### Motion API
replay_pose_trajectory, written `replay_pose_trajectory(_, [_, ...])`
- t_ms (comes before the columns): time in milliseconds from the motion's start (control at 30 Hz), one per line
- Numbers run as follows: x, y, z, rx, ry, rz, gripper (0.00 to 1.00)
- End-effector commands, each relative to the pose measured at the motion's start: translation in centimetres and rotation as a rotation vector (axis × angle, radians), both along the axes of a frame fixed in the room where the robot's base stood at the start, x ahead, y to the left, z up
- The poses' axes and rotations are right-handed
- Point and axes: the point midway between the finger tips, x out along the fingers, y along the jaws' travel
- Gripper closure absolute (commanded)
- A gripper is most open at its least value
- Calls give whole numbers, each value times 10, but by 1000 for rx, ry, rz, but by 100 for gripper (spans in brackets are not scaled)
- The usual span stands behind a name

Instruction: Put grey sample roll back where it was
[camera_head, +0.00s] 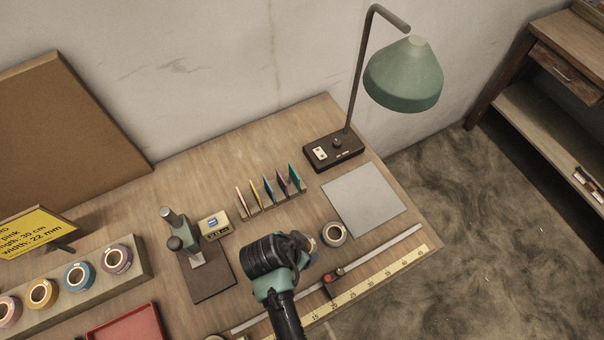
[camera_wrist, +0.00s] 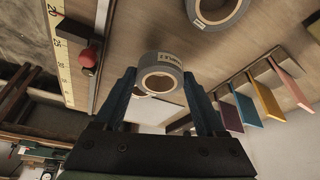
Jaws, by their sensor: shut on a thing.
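My gripper (camera_head: 318,240) reaches to the right over the bench in the head view. In the wrist view its two blue fingers (camera_wrist: 160,90) are shut on a grey tape roll (camera_wrist: 161,60) with a "SAMPLE 2" label.
A ruler (camera_head: 375,287) with a rail and red-knobbed slider (camera_head: 333,280) runs along the near edge. Upright coloured cards (camera_head: 268,192), a lamp (camera_head: 403,75) and a green stand (camera_head: 185,240) stand around. A rack (camera_head: 140,262) of coloured rolls is at left.

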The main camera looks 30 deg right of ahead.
Motion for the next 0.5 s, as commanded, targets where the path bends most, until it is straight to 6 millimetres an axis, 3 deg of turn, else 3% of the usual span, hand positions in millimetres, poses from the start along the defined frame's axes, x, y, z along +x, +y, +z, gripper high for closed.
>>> replay_pose_trajectory(200, [0,0,-29,0,2,0,88])
replay_pose_trajectory(500, [0,0,-33,-1,-1,1,88])
